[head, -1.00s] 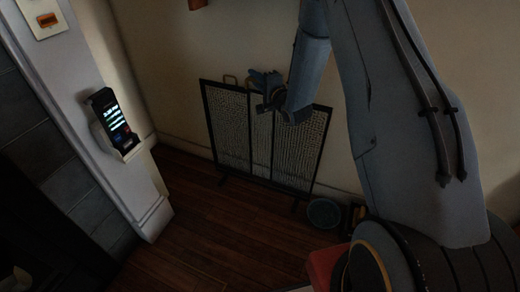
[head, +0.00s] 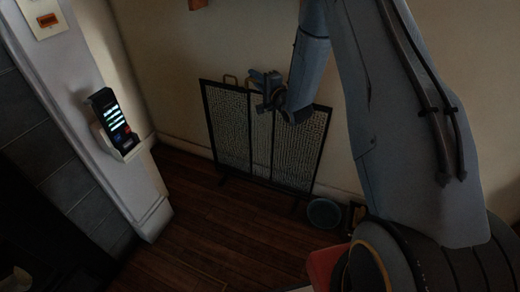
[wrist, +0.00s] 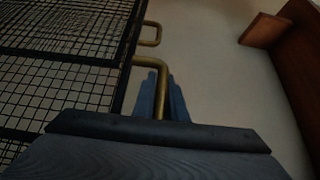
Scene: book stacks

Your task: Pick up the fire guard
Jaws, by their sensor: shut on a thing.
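The fire guard (head: 228,128) is a black-framed folding screen with mesh panels and brass handles on its top edge. It stands upright on the floor near the wall in the head view. In the wrist view its mesh (wrist: 60,85) fills the left side. My gripper (head: 260,80) is at the guard's top edge, beside the free left handle (head: 231,79). In the wrist view my two blue fingers (wrist: 161,92) are shut on a brass handle (wrist: 150,63), one on each side of it. The other handle (wrist: 152,34) is free. My wrist hides part of the panels.
A white pillar (head: 125,165) with a card terminal (head: 114,120) stands at the left. A round grey-green object (head: 324,213) lies on the floor right of the guard. Dark wooden floor (head: 215,235) in front is clear. A brown wooden piece (wrist: 264,31) juts out in the wrist view.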

